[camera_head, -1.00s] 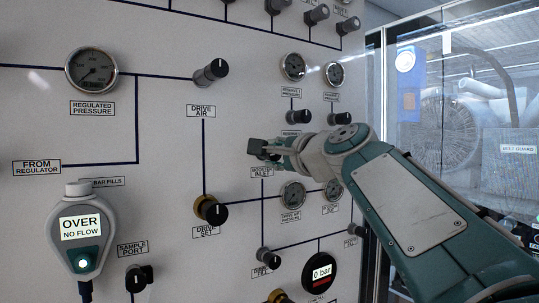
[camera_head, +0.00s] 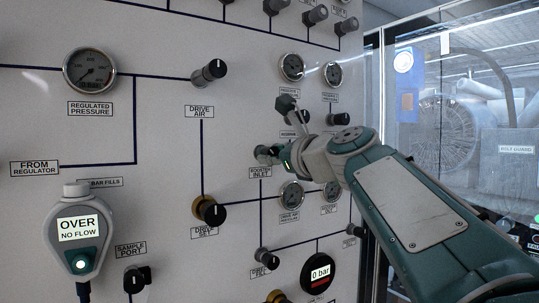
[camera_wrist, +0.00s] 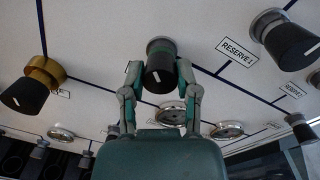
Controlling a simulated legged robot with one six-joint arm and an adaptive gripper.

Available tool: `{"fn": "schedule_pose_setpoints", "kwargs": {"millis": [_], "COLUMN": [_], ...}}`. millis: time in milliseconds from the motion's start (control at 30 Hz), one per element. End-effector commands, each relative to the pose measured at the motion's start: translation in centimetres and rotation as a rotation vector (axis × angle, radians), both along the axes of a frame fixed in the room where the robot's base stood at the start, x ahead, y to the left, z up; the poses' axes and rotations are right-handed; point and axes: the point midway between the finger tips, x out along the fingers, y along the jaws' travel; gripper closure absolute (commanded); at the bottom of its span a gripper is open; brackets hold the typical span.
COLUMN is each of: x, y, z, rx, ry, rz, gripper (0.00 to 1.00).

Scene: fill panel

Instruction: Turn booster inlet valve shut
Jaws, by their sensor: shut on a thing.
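The booster inlet valve is a dark knob with a green band (camera_wrist: 160,66) on the panel. In the head view it is mostly hidden by my gripper (camera_head: 272,154), just above the "BOOSTER INLET" label (camera_head: 260,173). In the wrist view my gripper (camera_wrist: 160,82) has one finger on each side of the knob and is shut on it. A pale mark shows on the knob's face.
The drive set knob (camera_head: 208,210) with a brass collar is at lower left, and the drive air knob (camera_head: 209,73) is above it. Small gauges (camera_head: 291,67) and a knob with a "RESERVE" label (camera_wrist: 237,51) are close by. A handheld display (camera_head: 79,229) reads "OVER NO FLOW".

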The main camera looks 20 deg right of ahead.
Motion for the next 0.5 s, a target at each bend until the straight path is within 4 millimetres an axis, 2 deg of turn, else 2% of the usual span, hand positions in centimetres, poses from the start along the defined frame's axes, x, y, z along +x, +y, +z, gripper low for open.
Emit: {"fn": "schedule_pose_setpoints", "kwargs": {"millis": [33,500], "x": [0.29,0.29], "y": [0.03,-0.01], "z": [-0.67,-0.63], "rx": [0.042,0.455], "ry": [0.029,0.163], "rz": [0.004,0.002], "gripper": [1.0,1.0]}}
